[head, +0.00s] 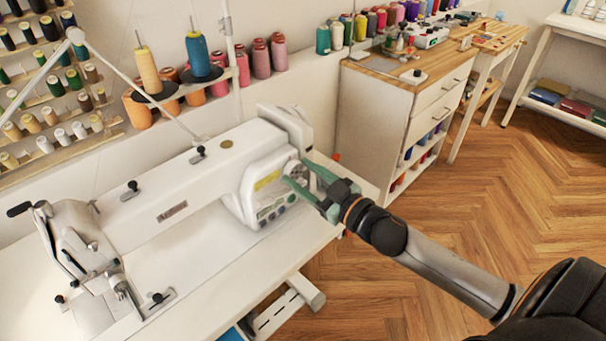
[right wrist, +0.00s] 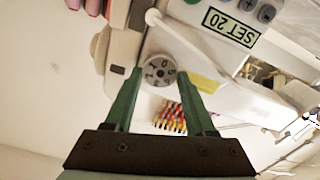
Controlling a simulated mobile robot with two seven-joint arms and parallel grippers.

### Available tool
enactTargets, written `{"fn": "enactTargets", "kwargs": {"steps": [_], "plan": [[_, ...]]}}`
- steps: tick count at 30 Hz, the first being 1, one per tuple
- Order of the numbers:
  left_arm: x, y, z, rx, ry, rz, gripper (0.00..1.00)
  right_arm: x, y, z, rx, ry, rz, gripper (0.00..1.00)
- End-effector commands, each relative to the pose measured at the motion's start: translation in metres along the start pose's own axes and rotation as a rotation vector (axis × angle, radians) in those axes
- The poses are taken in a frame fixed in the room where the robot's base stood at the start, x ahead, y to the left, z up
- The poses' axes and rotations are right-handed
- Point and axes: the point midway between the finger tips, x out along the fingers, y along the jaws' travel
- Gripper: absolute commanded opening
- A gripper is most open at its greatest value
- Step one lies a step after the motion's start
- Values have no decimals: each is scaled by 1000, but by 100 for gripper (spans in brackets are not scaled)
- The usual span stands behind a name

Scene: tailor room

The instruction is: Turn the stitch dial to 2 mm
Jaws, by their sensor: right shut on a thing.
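The white sewing machine (head: 185,195) stands on a white table. Its stitch dial (right wrist: 159,72) is a small round grey knob with dark digits around its face, on the machine's right end. The digits are too small to read surely. In the right wrist view a display (right wrist: 231,27) reads "SET 20", upside down. My right gripper (head: 296,172) reaches the machine's right end from the right. Its green fingers (right wrist: 157,85) lie on both sides of the dial and are shut on it. In the head view the fingers largely hide the dial. My left gripper is not in view.
Thread spools (head: 262,58) stand along a ledge behind the machine. A spool rack (head: 45,85) is at the left. A wooden-topped cabinet (head: 400,100) stands behind my right arm. The floor (head: 480,190) to the right is clear.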

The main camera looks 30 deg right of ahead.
Motion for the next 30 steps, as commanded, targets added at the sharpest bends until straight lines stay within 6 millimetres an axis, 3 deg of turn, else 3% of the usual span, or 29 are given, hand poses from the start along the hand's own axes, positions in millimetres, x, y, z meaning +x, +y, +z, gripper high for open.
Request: {"fn": "enactTargets", "kwargs": {"steps": [1,8,20,30], "plan": [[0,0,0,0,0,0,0,0,0,0,0,0,0,26],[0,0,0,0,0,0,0,0,0,0,1,0,-1,0],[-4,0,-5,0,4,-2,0,0,0,-1,-75,-1,0,0],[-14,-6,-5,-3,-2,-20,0,0,-1,-2,-344,0,0,0]]}}
